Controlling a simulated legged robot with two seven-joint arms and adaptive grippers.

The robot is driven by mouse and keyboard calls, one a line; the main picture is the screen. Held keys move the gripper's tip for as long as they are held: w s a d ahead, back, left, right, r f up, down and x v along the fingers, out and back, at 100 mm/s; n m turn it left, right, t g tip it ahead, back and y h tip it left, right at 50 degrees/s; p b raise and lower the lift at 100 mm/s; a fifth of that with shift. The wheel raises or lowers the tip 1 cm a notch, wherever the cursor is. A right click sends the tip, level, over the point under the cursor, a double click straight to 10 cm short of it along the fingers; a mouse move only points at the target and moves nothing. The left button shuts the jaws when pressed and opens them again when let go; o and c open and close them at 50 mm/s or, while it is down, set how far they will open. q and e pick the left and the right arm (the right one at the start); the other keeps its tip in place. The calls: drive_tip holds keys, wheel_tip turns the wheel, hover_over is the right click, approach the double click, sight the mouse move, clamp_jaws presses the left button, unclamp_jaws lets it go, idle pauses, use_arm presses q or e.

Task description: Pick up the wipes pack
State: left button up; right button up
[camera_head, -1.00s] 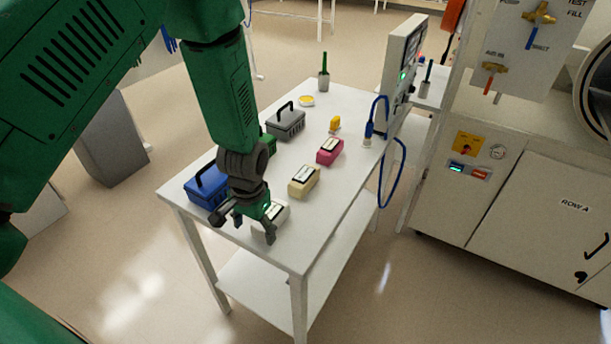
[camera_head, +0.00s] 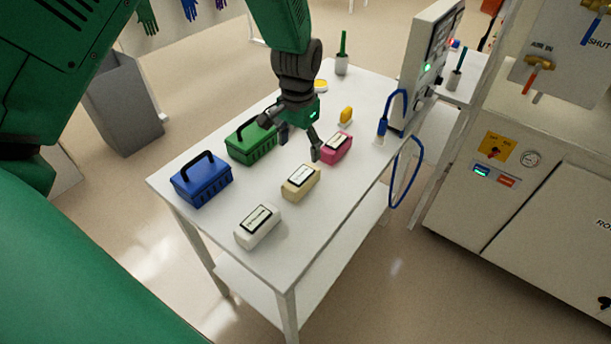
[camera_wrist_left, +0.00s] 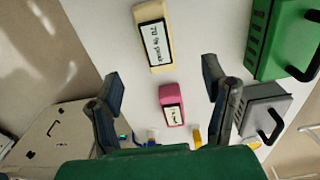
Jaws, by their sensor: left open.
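Three labelled packs stand in a row on the white table: a white pack (camera_head: 257,226) nearest, a beige pack (camera_head: 300,182), and a pink pack (camera_head: 337,149) farthest. I cannot tell from the labels which one is the wipes pack. My left gripper (camera_head: 299,146) is open and empty above the table, between the green case and the pink pack. In the left wrist view, the pink pack (camera_wrist_left: 171,104) lies between the spread fingers (camera_wrist_left: 163,82), apart from them. The beige pack (camera_wrist_left: 154,38) is beyond the fingertips. My right gripper is not in view.
A blue case (camera_head: 201,180) and a green case (camera_head: 250,142) with raised handles stand along the table's left side. A grey case (camera_wrist_left: 263,112) is beside one finger. A yellow object (camera_head: 346,115) and blue-hosed instrument (camera_head: 383,128) are farther back. The table's near corner is clear.

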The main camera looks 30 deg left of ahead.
sight(302, 174)
use_arm(q)
drive_tip(key=f, duration=0.6)
drive_tip(key=shift+d+f+p, duration=0.3)
drive_tip(key=shift+d+f, duration=0.1)
wheel_tip(302, 174, down, 4)
drive_tip(key=shift+a+r+p, duration=0.15)
drive_tip(key=shift+r+p, duration=0.05)
drive_tip(key=shift+p, duration=0.15)
drive_tip(key=shift+a+f, duration=0.15)
drive_tip(key=shift+f, duration=0.35)
drive_tip(key=shift+d+r, duration=0.1)
drive_tip(key=shift+d, duration=0.1)
drive_tip(key=c, duration=1.4)
